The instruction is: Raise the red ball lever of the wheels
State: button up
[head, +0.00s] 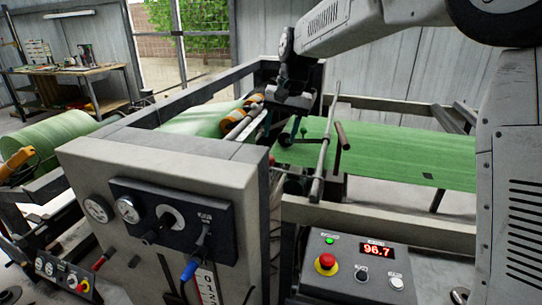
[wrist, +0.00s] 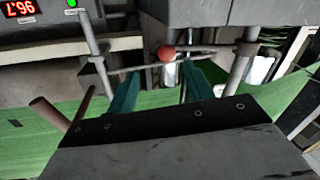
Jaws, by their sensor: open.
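The red ball (wrist: 167,53) of the lever shows in the wrist view, beside a thin horizontal bar and in front of a grey housing. My gripper (wrist: 158,70) is open and empty, its two teal fingers pointing toward the ball. In the picture the ball lies just past the fingertips, between their lines and nearer the right finger; the remaining depth is hard to judge. In the head view my gripper (head: 284,130) hangs over the green web, behind the grey control cabinet. A small reddish spot below it may be the ball, mostly hidden there.
A grey cabinet (head: 150,165) with gauges and a blue-handled lever (head: 190,268) stands in front. A control box (head: 335,265) with a red button is at the lower right. A slanted metal rod (head: 326,145) and a brown-gripped handle (head: 341,136) stand close right of my gripper.

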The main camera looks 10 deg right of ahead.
jog(key=f, duration=0.2)
jog(key=w+a+f, duration=0.1)
jog(key=f, duration=0.2)
jog(key=a+f, duration=0.1)
jog(key=f, duration=0.2)
jog(key=shift+w+a+f, duration=0.25)
jog(key=shift+w, duration=0.05)
